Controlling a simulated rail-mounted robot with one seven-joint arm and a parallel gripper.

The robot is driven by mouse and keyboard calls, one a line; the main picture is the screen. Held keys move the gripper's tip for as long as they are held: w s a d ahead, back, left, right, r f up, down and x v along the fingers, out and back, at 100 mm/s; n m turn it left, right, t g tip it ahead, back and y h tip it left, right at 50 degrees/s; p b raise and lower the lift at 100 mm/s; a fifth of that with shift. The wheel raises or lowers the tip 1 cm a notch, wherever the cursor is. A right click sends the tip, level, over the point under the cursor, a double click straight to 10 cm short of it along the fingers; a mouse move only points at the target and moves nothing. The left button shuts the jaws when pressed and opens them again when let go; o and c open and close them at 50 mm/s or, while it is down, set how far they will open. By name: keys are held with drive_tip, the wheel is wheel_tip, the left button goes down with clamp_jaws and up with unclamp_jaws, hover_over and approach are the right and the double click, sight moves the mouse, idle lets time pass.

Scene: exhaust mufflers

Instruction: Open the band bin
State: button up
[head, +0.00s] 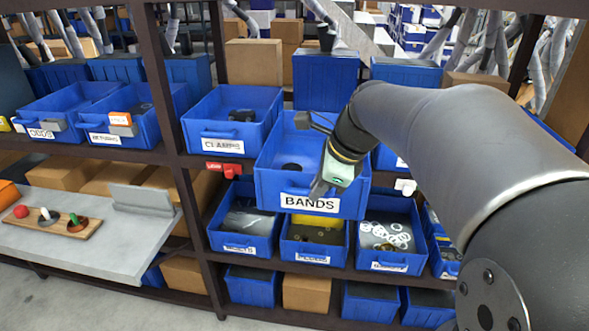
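The blue band bin (270,188), labelled BANDS, is on the middle shelf level. It stands forward of the neighbouring clamps bin (221,136), and its front overhangs the lower row. A small dark round thing lies inside it. The wrist comes in from the right and covers the right part of the bin. The fingertips are small and partly hidden, so I cannot tell whether they are closed on the front edge or handle.
A red tag (223,145) and a white tag (405,187) sit on the shelf edge beside the band bin. Lower bins, one holding white rings (385,236), stand below. A grey worktop (85,235) with a wooden peg board (52,224) is at left.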

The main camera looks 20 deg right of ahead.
drive_tip(key=shift+o, duration=0.3)
drive_tip(key=v, duration=1.7)
drive_tip(key=shift+r, duration=0.2)
drive_tip(key=shift+s+d, duration=0.1)
drive_tip(key=s+a+f+n+g+h, duration=0.1)
drive_tip(key=s+a+f+n, duration=0.2)
drive_tip(key=f+n, duration=0.4)
drive_tip(key=s+a+f+n+g+h, duration=0.1)
drive_tip(key=s+a+f+n, duration=0.3)
drive_tip(key=f+n, duration=0.4)
drive_tip(key=s+a+f+n+g+h, duration=0.1)
drive_tip(key=s+a+f+n, duration=0.3)
drive_tip(key=f+n, duration=0.4)
wheel_tip(320, 180, down, 7)
drive_tip(key=shift+a+r+g, duration=0.2)
drive_tip(key=shift+a+g, duration=0.1)
drive_tip(key=shift+a, duration=0.25)
